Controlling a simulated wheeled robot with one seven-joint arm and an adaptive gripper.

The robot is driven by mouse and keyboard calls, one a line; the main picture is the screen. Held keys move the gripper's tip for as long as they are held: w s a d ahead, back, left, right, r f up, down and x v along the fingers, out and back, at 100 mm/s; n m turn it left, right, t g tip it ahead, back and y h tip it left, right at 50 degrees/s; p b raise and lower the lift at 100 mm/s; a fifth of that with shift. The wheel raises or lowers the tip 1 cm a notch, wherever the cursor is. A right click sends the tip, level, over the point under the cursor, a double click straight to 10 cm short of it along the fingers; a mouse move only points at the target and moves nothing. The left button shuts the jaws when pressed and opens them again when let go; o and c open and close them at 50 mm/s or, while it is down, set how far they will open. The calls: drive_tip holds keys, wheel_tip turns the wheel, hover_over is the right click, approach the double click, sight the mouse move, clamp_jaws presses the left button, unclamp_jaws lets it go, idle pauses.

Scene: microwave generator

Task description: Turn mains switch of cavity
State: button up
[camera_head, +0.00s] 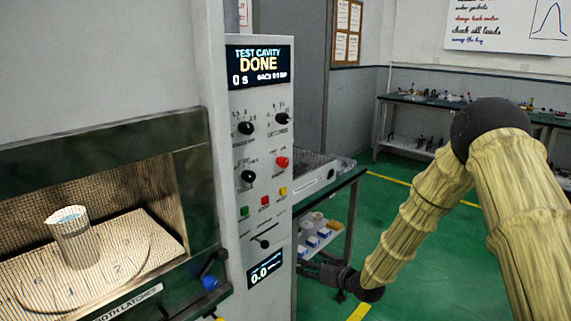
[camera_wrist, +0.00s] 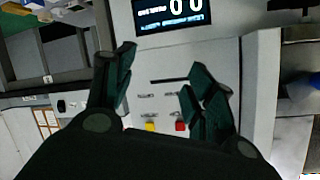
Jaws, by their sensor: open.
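The cavity's control panel (camera_head: 262,120) stands right of the cavity, with several black knobs, a red knob (camera_head: 282,162), coloured buttons, and a dark lever or slider knob (camera_head: 262,242) under a slot. I cannot tell which control is the mains switch. My gripper (camera_head: 308,268) is beside the panel's lower right edge, near the lower display (camera_head: 264,273). In the wrist view my gripper (camera_wrist: 160,74) is open and empty, its fingers spread before the panel (camera_wrist: 220,70). A slot and small red (camera_wrist: 180,126) and yellow (camera_wrist: 150,126) buttons show between and below the fingers.
The upper display (camera_head: 259,66) reads "TEST CAVITY DONE, 0 s". A meshed glass beaker (camera_head: 72,238) stands inside the cavity behind the mesh. A blue-ended latch (camera_head: 209,282) sits at the door's lower right. A side table (camera_head: 345,185) stands behind the panel. Green floor is open at right.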

sight(286, 164)
drive_tip(key=w+r+n+t+y+p, duration=0.1)
drive_tip(key=w+r+p, duration=0.15)
drive_tip(key=r, duration=0.65)
drive_tip(key=w+r+n+y+p, duration=0.15)
drive_tip(key=w+r, duration=0.25)
drive_tip(key=r, duration=0.6)
drive_tip(key=w+r+n+t+y+p, duration=0.15)
drive_tip(key=w+r, duration=0.25)
drive_tip(key=r, duration=0.5)
drive_tip(key=shift+m+g, duration=0.25)
drive_tip(key=shift+m, duration=0.05)
drive_tip(key=p+x, duration=0.3)
drive_tip(key=x, duration=0.7)
drive_tip(key=shift+w+a+r, duration=0.2)
drive_tip(key=shift+a, duration=0.05)
drive_tip(key=c, duration=1)
